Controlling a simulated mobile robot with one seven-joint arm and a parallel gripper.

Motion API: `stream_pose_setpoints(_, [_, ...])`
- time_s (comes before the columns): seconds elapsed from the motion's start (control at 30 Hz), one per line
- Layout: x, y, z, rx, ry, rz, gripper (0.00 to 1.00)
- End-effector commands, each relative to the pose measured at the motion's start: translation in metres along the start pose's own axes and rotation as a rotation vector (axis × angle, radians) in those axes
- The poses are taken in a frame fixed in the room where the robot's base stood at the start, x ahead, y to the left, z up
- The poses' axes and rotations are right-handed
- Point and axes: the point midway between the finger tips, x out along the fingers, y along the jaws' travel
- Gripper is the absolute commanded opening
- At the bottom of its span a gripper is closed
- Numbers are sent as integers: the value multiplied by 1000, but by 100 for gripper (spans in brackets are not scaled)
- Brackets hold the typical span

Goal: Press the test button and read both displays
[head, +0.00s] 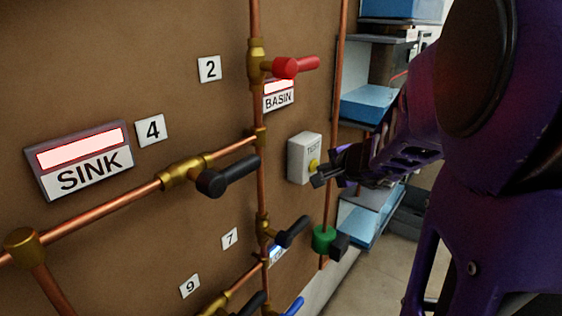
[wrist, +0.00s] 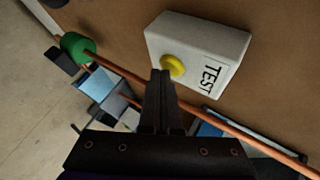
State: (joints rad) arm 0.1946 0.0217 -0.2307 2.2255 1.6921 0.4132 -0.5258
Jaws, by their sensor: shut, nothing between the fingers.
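The white test box (head: 299,158) is mounted on the brown board and has a yellow button (head: 314,166). It also shows in the wrist view as a box (wrist: 205,45) marked TEST, with the yellow button (wrist: 172,65). My gripper (head: 318,181) is shut and empty, its tips (wrist: 161,74) right at the button; I cannot tell whether they touch it. The SINK display (head: 80,147) at the left has a pale, lit window with a red border. The BASIN display (head: 279,86) is similarly lit, partly hidden behind the red-handled valve. No digits are readable on either window.
Copper pipes run across the board, with a red valve handle (head: 295,67), a black lever (head: 228,175) and a green fitting (head: 323,239). A vertical pipe (head: 333,130) passes close to my gripper. Shelves with blue bins (head: 368,104) stand behind at the right.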

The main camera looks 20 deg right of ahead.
Motion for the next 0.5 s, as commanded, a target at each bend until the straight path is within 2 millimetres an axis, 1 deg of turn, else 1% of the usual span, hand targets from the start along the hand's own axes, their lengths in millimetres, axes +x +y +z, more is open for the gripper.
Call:
stream_pose_setpoints(0.3, [0,0,0,-1,-2,0,0])
stream_pose_setpoints(0.5, [-6,5,-4,-2,-1,-1,0])
